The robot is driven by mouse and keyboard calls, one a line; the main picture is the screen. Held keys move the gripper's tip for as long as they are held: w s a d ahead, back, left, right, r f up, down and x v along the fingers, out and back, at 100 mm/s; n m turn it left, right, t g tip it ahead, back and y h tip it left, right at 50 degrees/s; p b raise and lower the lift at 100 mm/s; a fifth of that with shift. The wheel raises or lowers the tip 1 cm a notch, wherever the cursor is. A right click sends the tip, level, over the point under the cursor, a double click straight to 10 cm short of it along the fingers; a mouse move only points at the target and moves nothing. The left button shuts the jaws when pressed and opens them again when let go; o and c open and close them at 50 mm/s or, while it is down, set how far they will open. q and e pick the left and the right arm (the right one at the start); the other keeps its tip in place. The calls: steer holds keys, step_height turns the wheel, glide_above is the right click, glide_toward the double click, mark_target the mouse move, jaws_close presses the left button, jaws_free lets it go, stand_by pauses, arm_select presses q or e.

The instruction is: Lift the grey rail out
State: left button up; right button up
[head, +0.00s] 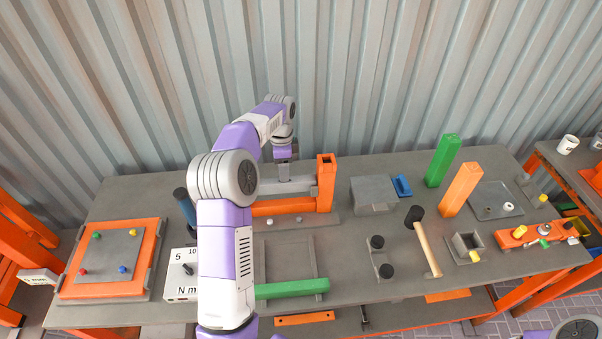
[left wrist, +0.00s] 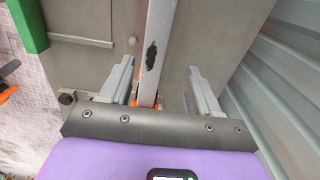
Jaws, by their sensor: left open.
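The grey rail (head: 296,187) lies level above an orange lower rail (head: 290,206), with its right end at an upright orange post (head: 326,175). My arm hides its left part in the head view. In the left wrist view the grey rail (left wrist: 160,30) runs up the picture and bears a dark worn patch. My left gripper (head: 284,178) is above the rail, pointing down. In the left wrist view its open fingers (left wrist: 160,68) stand on either side of the rail, with gaps. My right gripper is out of view.
A green bar (head: 292,289) lies in front. To the right are a grey block (head: 372,191), a mallet (head: 427,245), and upright green (head: 443,160) and orange (head: 461,189) posts. An orange-framed board (head: 108,258) and a torque box (head: 181,274) lie left. A corrugated wall rises behind.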

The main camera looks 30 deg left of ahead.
mark_target(282, 185)
arm_select(q)
steer(key=shift+s+a+f, duration=0.1)
steer(key=shift+s+f, duration=0.15)
steer(key=shift+s, duration=0.2)
steer(key=shift+s+a+f, duration=0.1)
steer(key=shift+s+f, duration=0.1)
steer(key=shift+s, duration=0.25)
steer(key=f, duration=0.5)
steer(key=shift+w+d+b, duration=0.1)
steer(key=shift+w+b, duration=0.15)
steer(key=shift+b, duration=0.1)
steer(key=shift+s+f, duration=0.15)
steer(key=shift+f, duration=0.2)
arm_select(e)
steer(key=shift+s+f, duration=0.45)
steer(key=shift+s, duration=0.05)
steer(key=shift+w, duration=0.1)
arm_select(q)
jaws_close()
